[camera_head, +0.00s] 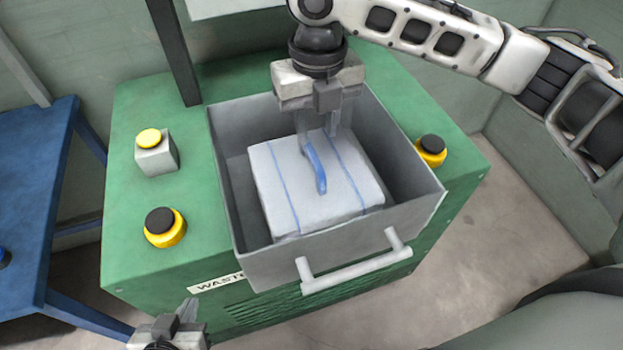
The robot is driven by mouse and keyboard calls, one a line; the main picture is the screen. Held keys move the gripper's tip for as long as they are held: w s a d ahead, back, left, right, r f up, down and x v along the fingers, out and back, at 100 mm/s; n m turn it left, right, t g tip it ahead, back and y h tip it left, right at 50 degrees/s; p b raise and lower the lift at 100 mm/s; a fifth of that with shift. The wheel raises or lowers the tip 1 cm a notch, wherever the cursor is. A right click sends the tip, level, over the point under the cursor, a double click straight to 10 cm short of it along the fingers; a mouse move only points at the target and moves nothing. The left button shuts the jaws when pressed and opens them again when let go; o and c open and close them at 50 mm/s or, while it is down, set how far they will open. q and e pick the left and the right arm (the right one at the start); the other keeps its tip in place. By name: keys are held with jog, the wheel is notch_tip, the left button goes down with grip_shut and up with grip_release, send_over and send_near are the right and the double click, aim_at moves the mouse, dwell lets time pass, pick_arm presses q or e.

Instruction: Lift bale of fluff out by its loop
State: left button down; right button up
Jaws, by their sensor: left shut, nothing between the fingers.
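The bale of fluff (340,192) is a pale grey-white block with two thin blue bands, lying in the open grey drawer (222,190). A blue loop (316,170) stands up from the middle of its top. My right gripper (320,132) points down over the bale, its fingers apart, one on either side of the loop's far end as seen here. Whether a finger touches the loop cannot be told. My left gripper (188,309) is shut and empty at the bottom left, in front of the green machine and away from the drawer.
The green machine (130,215) surrounds the drawer. On it are a yellow button on a grey box (155,155) and black-topped yellow knobs (164,228) (431,150). A white handle (355,262) is on the drawer's front. A blue table (30,190) stands at left. Floor at right is clear.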

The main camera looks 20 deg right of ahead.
aim_at(311, 154)
jog(key=shift+s+a+f, duration=0.1)
jog(key=shift+a+f, duration=0.1)
jog(key=shift+f, duration=1.55)
jog(key=shift+a+f, duration=0.15)
jog(key=shift+f, duration=1.6)
grip_shut()
jog(key=shift+r, duration=0.15)
